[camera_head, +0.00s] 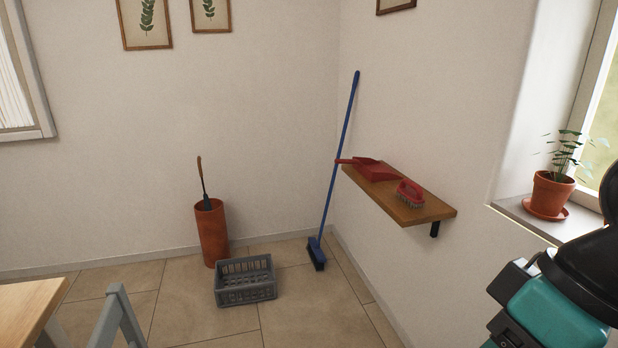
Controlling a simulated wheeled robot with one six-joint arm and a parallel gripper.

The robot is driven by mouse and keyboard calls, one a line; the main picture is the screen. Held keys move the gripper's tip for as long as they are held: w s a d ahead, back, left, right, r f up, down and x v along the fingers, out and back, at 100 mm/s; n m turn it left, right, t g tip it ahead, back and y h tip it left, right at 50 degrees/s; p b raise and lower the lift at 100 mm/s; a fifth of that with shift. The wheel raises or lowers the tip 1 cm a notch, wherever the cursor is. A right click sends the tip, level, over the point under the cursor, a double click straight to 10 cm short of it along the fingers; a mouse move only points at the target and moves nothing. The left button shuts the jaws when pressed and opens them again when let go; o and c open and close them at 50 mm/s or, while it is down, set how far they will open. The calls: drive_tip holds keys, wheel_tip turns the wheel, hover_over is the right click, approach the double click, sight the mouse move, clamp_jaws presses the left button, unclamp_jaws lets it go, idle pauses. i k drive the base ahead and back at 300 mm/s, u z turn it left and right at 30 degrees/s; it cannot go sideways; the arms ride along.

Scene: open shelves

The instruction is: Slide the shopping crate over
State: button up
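A grey plastic crate (246,293) with slotted sides sits on the tiled floor near the back corner. It looks upright, and its inside looks empty from here. Part of my arm, teal and black, shows at the lower right, well apart from the crate. My gripper itself is not in this view, so its state is hidden.
A terracotta umbrella stand (212,235) is just behind the crate. A blue broom (338,165) leans in the corner. A wooden wall shelf (435,211) holds a red dustpan (375,170) and brush (410,193). A table (25,310) and chair (118,318) are at left.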

sight(220, 291)
drive_tip(key=u, duration=0.3)
drive_tip(key=i, duration=2.05)
drive_tip(key=u, duration=0.8)
drive_tip(key=i, duration=1.85)
drive_tip(key=u, duration=0.35)
